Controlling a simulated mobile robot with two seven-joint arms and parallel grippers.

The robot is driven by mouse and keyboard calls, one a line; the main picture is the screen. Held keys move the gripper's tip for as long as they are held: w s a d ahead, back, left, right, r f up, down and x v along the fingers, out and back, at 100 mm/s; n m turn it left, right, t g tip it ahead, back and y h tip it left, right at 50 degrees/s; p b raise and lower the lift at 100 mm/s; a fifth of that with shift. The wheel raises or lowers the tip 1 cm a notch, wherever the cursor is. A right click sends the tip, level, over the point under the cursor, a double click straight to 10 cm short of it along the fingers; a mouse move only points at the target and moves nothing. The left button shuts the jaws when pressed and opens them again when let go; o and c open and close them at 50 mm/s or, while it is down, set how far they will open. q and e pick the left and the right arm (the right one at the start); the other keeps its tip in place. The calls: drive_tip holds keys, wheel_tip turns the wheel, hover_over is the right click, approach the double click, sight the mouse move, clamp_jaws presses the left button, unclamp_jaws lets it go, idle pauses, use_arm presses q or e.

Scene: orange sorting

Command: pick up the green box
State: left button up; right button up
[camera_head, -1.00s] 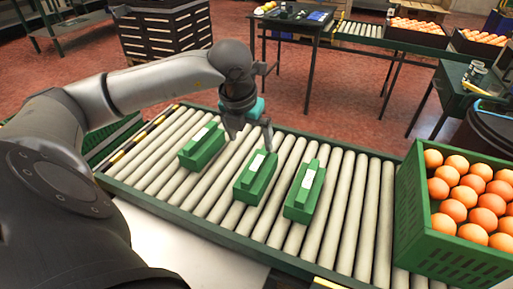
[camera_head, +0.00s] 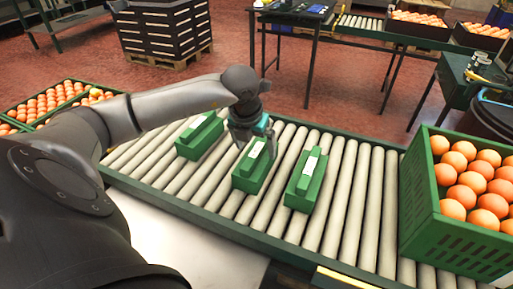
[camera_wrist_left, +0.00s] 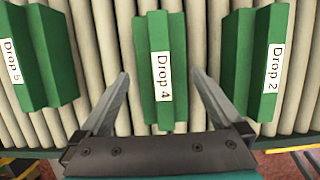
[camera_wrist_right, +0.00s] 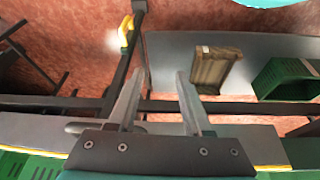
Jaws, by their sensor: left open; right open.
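Three green boxes with white labels lie on the roller conveyor. The middle green box (camera_head: 249,177) is labelled "Drop 4" in the left wrist view (camera_wrist_left: 150,50). The left green box (camera_head: 193,142) reads "Drop 2" (camera_wrist_left: 246,60) and the right green box (camera_head: 298,193) reads "Drop 5" (camera_wrist_left: 35,52). My left gripper (camera_head: 250,141) is open above the middle box. In the left wrist view its fingers (camera_wrist_left: 160,85) stand on either side of that box's near end, empty. My right gripper (camera_wrist_right: 158,85) is open and empty, away from the boxes.
A green crate of oranges (camera_head: 443,225) stands on the conveyor's right end (camera_head: 345,235). More orange-filled crates (camera_head: 45,102) are at the far left. In the right wrist view, a brown crate (camera_wrist_right: 217,68) and a green crate (camera_wrist_right: 290,80) sit on a grey surface.

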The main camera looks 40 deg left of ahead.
use_arm(q)
drive_tip(key=b+x, duration=0.1)
drive_tip(key=x, duration=0.2)
drive_tip(key=shift+d+b, duration=0.15)
drive_tip(key=shift+b, duration=0.2)
drive_tip(key=shift+w+f, duration=0.1)
drive_tip(key=shift+f, duration=0.2)
drive_tip(key=shift+w+f+b, duration=0.25)
drive_tip(key=shift+f+b, duration=0.25)
drive_tip(key=shift+f, duration=0.2)
use_arm(e)
drive_tip(key=r, duration=0.1)
drive_tip(key=w+a+r+t, duration=0.1)
drive_tip(key=a+r+t+y, duration=0.1)
drive_tip(key=shift+w+r, duration=0.2)
drive_tip(key=shift+w, duration=0.2)
use_arm(q)
drive_tip(key=c, duration=1.4)
drive_tip(key=shift+r, duration=0.25)
use_arm(e)
drive_tip(key=shift+s+d, duration=0.1)
